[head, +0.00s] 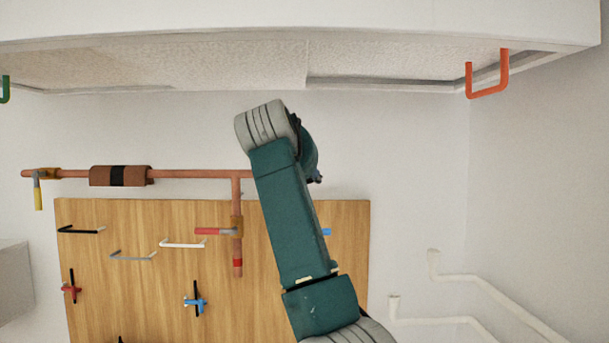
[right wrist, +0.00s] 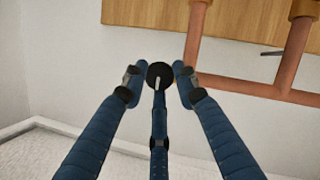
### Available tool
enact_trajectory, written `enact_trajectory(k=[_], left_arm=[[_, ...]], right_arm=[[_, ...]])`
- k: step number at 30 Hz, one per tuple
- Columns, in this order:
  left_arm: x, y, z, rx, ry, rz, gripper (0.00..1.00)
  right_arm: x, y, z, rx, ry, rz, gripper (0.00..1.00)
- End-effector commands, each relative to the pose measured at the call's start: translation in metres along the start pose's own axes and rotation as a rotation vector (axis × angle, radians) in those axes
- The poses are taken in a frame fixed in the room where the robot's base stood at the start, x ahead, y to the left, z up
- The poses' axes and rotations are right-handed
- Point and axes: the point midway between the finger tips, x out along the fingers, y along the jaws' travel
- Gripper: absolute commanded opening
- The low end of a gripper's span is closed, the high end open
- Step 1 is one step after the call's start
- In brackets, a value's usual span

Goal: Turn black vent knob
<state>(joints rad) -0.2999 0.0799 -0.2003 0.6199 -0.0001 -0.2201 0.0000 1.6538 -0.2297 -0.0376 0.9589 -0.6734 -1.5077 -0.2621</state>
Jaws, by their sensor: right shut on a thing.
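The black vent knob (right wrist: 154,70) is a small round knob with a white mark; it shows in the right wrist view among my fingertips. My right gripper (right wrist: 161,82) is shut on it, with one blue finger on each side and a third finger below in the picture. In the head view my right arm reaches up in the middle; the gripper is mostly hidden behind it and the knob cannot be seen. My left gripper is in neither view.
A wooden board (head: 150,280) with handles and valves stands behind my arm. A copper pipe (head: 200,174) runs along its top. An orange handle (head: 488,92) hangs from the ceiling panel at upper right. White pipes (head: 460,320) are at lower right.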

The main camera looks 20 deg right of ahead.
Motion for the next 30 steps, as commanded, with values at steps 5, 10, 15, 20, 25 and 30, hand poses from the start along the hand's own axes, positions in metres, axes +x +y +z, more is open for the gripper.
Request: enact_trajectory(k=[5, 10, 15, 20, 25, 30], left_arm=[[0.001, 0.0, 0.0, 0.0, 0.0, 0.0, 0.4], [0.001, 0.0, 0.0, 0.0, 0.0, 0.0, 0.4], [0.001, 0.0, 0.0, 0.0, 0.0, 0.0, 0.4], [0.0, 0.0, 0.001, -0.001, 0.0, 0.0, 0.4], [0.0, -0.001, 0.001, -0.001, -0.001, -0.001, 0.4], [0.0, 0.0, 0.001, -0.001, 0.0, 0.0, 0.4]], right_arm=[[0.004, -0.006, 0.007, -0.001, -0.02, -0.011, 0.02], [0.004, -0.006, 0.008, -0.002, -0.021, -0.011, 0.34], [0.004, -0.005, 0.006, -0.002, -0.017, -0.009, 0.48], [0.002, -0.003, 0.004, -0.001, -0.013, -0.006, 0.48], [-0.011, -0.003, 0.003, 0.0, -0.008, -0.005, 0.48], [-0.044, -0.002, 0.002, 0.0, -0.006, -0.005, 0.48]])
